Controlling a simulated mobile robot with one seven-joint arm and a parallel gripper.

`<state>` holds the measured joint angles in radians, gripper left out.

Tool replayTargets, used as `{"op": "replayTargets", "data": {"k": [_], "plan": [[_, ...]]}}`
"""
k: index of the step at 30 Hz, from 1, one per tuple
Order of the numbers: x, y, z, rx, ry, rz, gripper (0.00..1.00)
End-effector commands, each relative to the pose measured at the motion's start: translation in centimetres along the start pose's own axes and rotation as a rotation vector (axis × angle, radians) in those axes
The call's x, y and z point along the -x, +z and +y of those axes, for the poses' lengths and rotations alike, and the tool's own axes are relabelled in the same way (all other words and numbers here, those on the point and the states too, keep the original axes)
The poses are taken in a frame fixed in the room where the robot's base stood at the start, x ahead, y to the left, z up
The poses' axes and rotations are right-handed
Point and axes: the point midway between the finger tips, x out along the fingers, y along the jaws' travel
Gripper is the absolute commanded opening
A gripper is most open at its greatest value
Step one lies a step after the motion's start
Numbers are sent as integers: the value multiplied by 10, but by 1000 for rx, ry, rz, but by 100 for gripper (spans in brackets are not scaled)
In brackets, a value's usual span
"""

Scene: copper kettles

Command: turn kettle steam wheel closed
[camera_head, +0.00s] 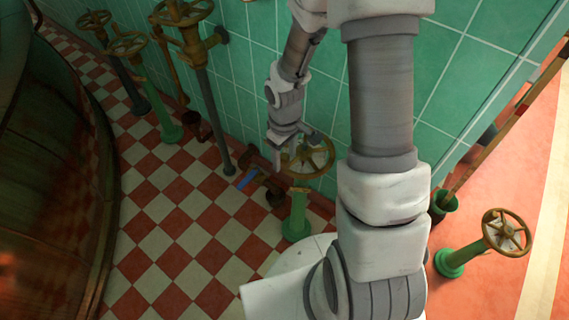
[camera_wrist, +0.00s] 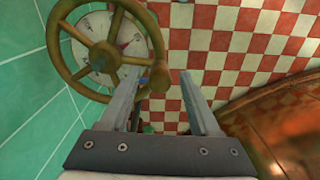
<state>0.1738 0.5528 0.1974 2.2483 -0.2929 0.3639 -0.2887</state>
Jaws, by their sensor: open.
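A brass spoked handwheel (camera_head: 308,158) stands on a green post (camera_head: 297,215) by the green tiled wall. In the wrist view the wheel (camera_wrist: 104,46) fills the upper left, with a pale dial behind its spokes. My gripper (camera_head: 286,150) points down at the wheel's left side. In the wrist view my gripper (camera_wrist: 161,82) is open, its fingers apart. The left finger overlaps the wheel's lower right rim, and part of the rim shows between the fingers. I cannot tell whether they touch. The large copper kettle (camera_head: 45,190) stands at the far left.
More valve wheels on posts stand at the upper left, one of them a tall brass wheel (camera_head: 182,12). Another wheel (camera_head: 507,232) stands at the right beyond the wall. A blue object (camera_head: 246,179) lies near the post. The checkered floor (camera_head: 190,220) between kettle and wall is mostly clear.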

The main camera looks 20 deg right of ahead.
Motion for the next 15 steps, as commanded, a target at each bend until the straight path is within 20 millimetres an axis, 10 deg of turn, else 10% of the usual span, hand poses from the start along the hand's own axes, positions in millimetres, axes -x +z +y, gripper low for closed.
{"op": "replayTargets", "data": {"k": [15], "plan": [[-23,0,0,-1,0,0,63]]}}
